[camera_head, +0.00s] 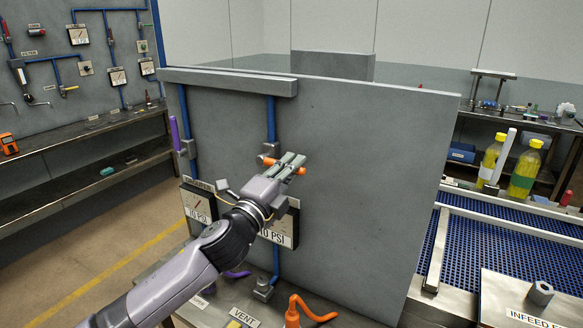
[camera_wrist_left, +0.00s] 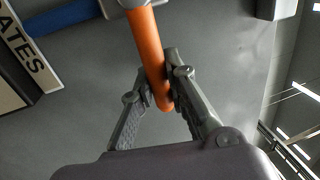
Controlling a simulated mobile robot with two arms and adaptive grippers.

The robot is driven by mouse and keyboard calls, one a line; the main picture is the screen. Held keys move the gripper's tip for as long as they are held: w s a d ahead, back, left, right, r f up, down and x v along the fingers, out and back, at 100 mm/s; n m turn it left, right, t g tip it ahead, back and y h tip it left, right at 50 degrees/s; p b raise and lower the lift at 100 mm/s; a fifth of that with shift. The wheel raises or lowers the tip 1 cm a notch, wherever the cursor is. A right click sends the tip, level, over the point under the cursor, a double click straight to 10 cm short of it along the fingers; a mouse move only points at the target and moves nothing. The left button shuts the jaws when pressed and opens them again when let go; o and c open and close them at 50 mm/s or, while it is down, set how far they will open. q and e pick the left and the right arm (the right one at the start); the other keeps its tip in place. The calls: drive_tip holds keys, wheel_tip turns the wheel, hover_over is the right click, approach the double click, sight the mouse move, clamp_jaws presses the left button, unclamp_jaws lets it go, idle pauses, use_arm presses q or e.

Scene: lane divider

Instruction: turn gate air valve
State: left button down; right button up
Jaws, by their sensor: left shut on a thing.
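The gate air valve has an orange handle (camera_head: 268,161) on the grey panel (camera_head: 370,150), below a vertical blue pipe (camera_head: 271,118). The handle (camera_wrist_left: 148,45) also shows in the left wrist view, running down from its grey hub between the fingers. My left gripper (camera_head: 290,166) is shut on this orange handle, and its fingers hide part of the valve in the head view. In the left wrist view the fingers (camera_wrist_left: 160,90) lie on either side of the handle's lower end. A sign reading "ATES" (camera_wrist_left: 30,55) shows at the left there. My right gripper is not in view.
A purple handle (camera_head: 174,133) is on the panel's left edge. Gauges reading 10 PSI (camera_head: 278,237) hang below the valve, partly behind my arm. Another orange handle (camera_head: 292,313) stands near the VENT label (camera_head: 244,317). A blue conveyor (camera_head: 500,250) lies at the right.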

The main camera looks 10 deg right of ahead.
use_arm(q)
drive_tip(key=shift+f, duration=0.15)
drive_tip(key=c, duration=1.5)
unclamp_jaws()
drive_tip(key=shift+c, duration=0.2)
drive_tip(key=shift+s, duration=0.15)
drive_tip(key=v, duration=1.1)
drive_tip(key=shift+s+a, duration=0.25)
drive_tip(key=shift+a, duration=0.1)
